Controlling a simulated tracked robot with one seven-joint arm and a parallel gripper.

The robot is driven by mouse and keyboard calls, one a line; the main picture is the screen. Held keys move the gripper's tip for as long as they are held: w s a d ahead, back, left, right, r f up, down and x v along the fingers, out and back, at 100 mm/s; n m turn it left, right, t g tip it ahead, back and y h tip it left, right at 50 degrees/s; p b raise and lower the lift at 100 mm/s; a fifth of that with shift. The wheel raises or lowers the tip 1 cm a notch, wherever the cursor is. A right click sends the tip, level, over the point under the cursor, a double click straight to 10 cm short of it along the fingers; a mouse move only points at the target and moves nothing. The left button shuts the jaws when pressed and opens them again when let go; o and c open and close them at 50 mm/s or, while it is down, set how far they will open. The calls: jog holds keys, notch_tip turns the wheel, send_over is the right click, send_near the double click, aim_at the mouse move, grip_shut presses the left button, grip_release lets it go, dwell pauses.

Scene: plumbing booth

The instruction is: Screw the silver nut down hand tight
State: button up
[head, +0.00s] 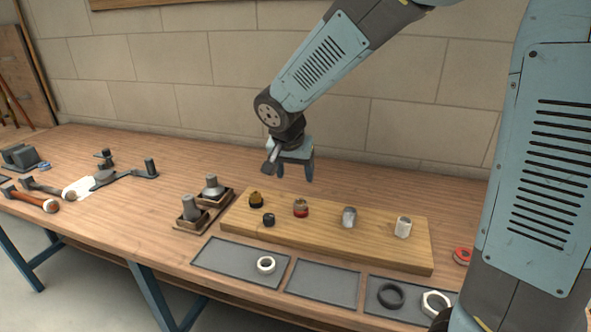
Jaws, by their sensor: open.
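My gripper (294,176) hangs in the air above the back of the wooden board (335,245), fingers pointing down and apart, with nothing seen between them. A silver-grey fitting (348,217) stands on the board, right of and below my gripper in the picture; I cannot tell whether a separate nut sits on it. A pale hexagonal nut (436,303) lies at the right end of the right grey mat (368,310). A whitish ring nut (266,264) lies on the left grey mat (222,259). I cannot tell which one is the silver nut.
The board also bears a red-banded fitting (301,208), a white fitting (403,227), a dark brass fitting (255,199) and a small black one (268,219). A black ring (390,295) lies on the right mat. The middle mat (323,285) is empty. Tools lie left.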

aim_at(300, 201)
jog(key=x, duration=1.3)
jog(key=shift+d+f, duration=0.15)
jog(key=shift+c, duration=0.5)
jog(key=shift+s, duration=0.1)
jog(key=c, duration=1)
jog(key=m, duration=0.2)
jog(key=m+h, duration=0.1)
jog(key=shift+a+m+g, duration=0.2)
jog(key=shift+m+g, duration=0.2)
jog(key=shift+c, duration=0.2)
jog(key=m+g, duration=0.1)
jog(key=m, duration=0.1)
jog(key=m+h, duration=0.1)
jog(key=m, duration=0.2)
jog(key=shift+w+f+m+g+h, duration=0.1)
jog(key=shift+w+m+g+h, duration=0.1)
jog(key=shift+m+g+h, duration=0.15)
jog(key=o, duration=1.7)
jog(key=shift+o, duration=0.2)
jog(key=shift+r, duration=2.5)
